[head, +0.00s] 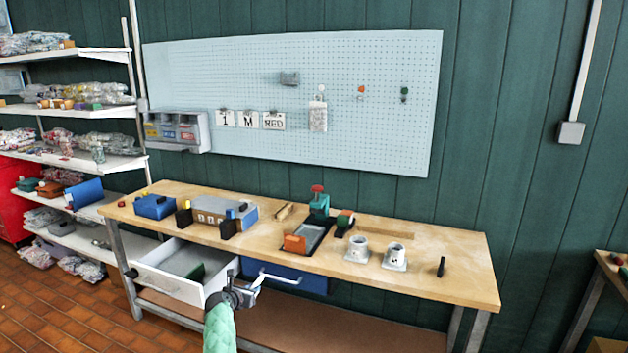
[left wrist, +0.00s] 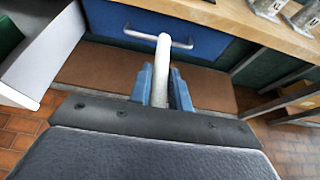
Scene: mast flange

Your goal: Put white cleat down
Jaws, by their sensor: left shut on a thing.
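My left gripper (head: 240,297) is in front of the workbench, to the right of the open drawer's front. It is shut on the white cleat (head: 258,281), which sticks up and away from the fingers. In the left wrist view the blue fingers of the left gripper (left wrist: 161,84) hold the cleat (left wrist: 163,58) between them. The cleat's far end overlaps the blue drawer front behind it, and its lower part is hidden between the fingers. I cannot tell whether it touches the drawer. My right gripper is out of view.
The white drawer (head: 168,284) stands open with a dark green piece (head: 196,272) inside. A closed blue drawer (head: 301,278) is beside it. The wooden benchtop (head: 440,255) carries a toolbox (head: 222,211), a green press (head: 319,204) and two white-grey fittings (head: 357,250). Its front right is fairly clear.

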